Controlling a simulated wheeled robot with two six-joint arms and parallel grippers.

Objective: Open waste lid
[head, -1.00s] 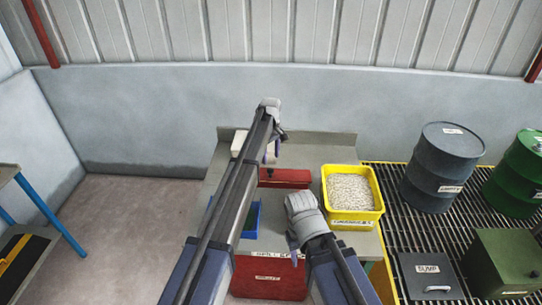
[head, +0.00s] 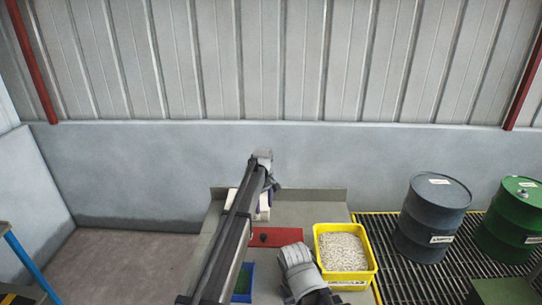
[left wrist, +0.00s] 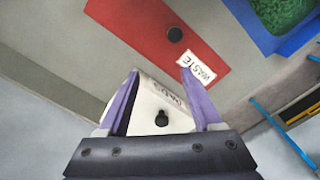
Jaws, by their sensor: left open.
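The waste lid (head: 284,237) is a flat red panel with a black knob, lying on the grey bench and partly hidden by my left arm. In the left wrist view the red lid (left wrist: 128,12) shows its black knob (left wrist: 175,34) and a white WASTE label (left wrist: 197,66). The lid looks closed. My left gripper (head: 268,199) hangs over the bench, behind the lid. In the left wrist view its purple fingers (left wrist: 160,75) are open and apart from the red lid.
A white box (left wrist: 150,108) with a black knob shows between and below the left fingers. A blue tray (left wrist: 276,44) with green content lies beside the lid. A yellow tub (head: 370,262) of pale granules stands at the right, with blue-grey (head: 425,222) and green drums (head: 510,225) beyond.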

